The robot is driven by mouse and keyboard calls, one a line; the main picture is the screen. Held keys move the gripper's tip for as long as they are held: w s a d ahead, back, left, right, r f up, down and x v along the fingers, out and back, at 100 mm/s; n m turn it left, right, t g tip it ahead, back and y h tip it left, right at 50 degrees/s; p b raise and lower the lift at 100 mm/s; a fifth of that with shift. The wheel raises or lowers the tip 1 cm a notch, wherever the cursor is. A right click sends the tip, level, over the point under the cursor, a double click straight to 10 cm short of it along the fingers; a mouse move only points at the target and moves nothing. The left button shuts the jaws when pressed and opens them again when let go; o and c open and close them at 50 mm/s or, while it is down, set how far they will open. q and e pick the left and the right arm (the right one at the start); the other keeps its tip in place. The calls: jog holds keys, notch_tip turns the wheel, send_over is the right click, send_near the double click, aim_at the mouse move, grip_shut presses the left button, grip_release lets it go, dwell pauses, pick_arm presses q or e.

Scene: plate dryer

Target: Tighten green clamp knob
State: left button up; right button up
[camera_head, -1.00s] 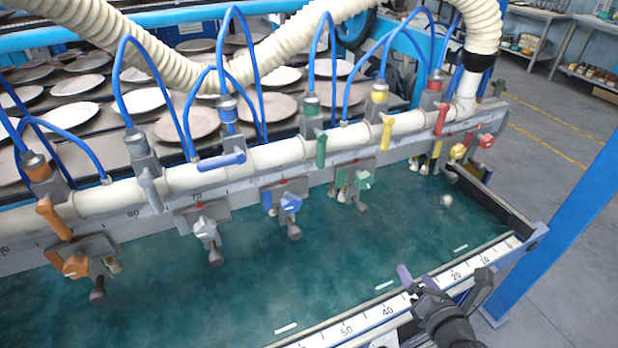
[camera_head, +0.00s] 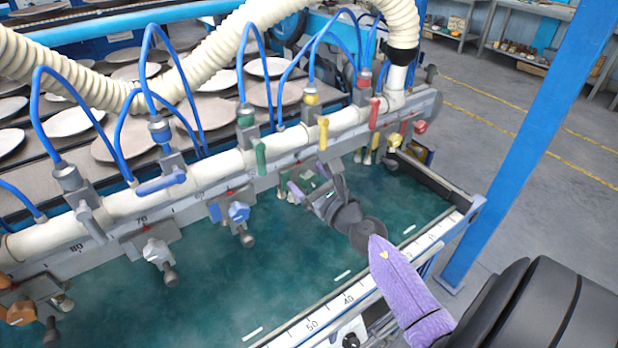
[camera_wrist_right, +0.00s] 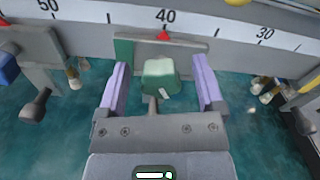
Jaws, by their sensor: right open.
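In the right wrist view the green clamp knob (camera_wrist_right: 160,80) sits between the two purple fingers of my open right gripper (camera_wrist_right: 160,88). There is a visible gap on each side, so the fingers look apart from it. The clamp's grey plate (camera_wrist_right: 190,50) is behind it, under a red pointer near 40 on the scale. In the head view my right gripper (camera_head: 316,190) is at the rail in front of this clamp and mostly hides the knob. The green valve handle (camera_head: 261,157) hangs on the pipe above left. My left gripper is not in view.
A blue knob (camera_head: 239,212) and a grey knob (camera_head: 157,252) are to the left along the rail. A yellow knob (camera_head: 395,140) and a red knob (camera_head: 421,127) are to the right. Blue hoses loop above. The teal surface (camera_head: 290,260) in front is clear.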

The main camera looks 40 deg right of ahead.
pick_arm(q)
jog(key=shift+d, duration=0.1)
pick_arm(e)
jog(key=shift+c, duration=0.2)
grip_shut()
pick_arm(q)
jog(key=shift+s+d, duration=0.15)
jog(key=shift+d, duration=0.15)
